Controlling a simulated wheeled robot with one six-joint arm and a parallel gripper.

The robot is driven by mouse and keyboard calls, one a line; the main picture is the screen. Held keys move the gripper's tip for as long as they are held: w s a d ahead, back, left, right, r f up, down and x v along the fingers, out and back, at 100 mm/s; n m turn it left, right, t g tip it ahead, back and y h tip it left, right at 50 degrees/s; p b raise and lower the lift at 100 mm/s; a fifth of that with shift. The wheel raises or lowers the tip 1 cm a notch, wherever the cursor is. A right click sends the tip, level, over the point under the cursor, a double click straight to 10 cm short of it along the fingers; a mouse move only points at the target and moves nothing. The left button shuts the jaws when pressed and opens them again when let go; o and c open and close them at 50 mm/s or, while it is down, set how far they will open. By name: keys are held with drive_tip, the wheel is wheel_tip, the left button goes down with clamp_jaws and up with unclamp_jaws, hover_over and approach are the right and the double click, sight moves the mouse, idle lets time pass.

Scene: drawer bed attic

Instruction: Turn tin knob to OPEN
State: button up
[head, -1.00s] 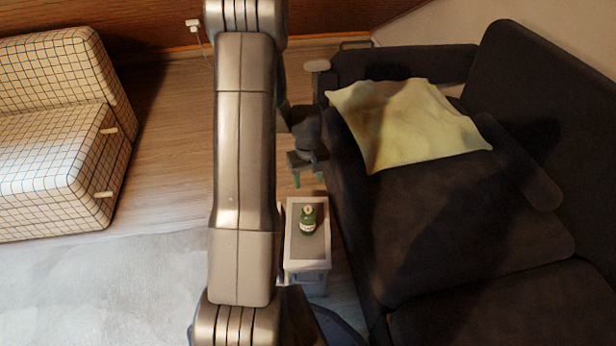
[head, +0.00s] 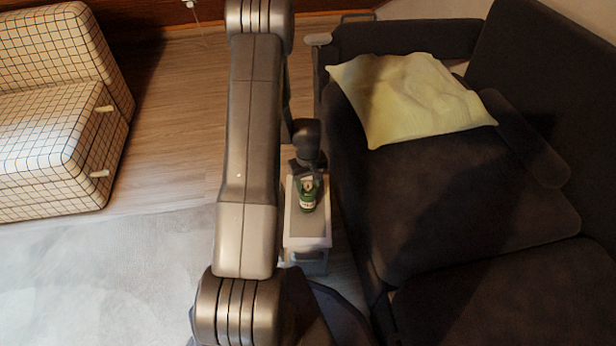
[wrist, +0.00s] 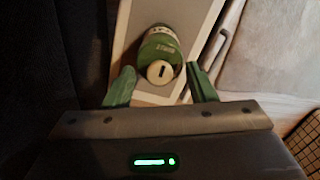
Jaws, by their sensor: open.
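The green tin (head: 308,200) with a pale label stands on a small side table (head: 307,240). In the wrist view the tin (wrist: 160,42) shows a round cream knob (wrist: 160,72) with a dark slot mark, facing my gripper. Lettering on the tin is too small to read surely. My gripper (wrist: 160,88) is open, its two green fingers on either side of the knob and a little short of it, with gaps on both sides. In the head view my gripper (head: 309,184) is at the tin's far side, partly covering the tin's top.
A dark sofa (head: 450,200) with a yellow cushion (head: 412,98) stands close on the table's right. A checked armchair (head: 55,120) is at the left. Open wooden floor (head: 170,150) and a grey rug (head: 100,270) lie between.

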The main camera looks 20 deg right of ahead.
drive_tip(key=shift+f, duration=0.2)
drive_tip(key=c, duration=1)
drive_tip(key=shift+o, duration=0.6)
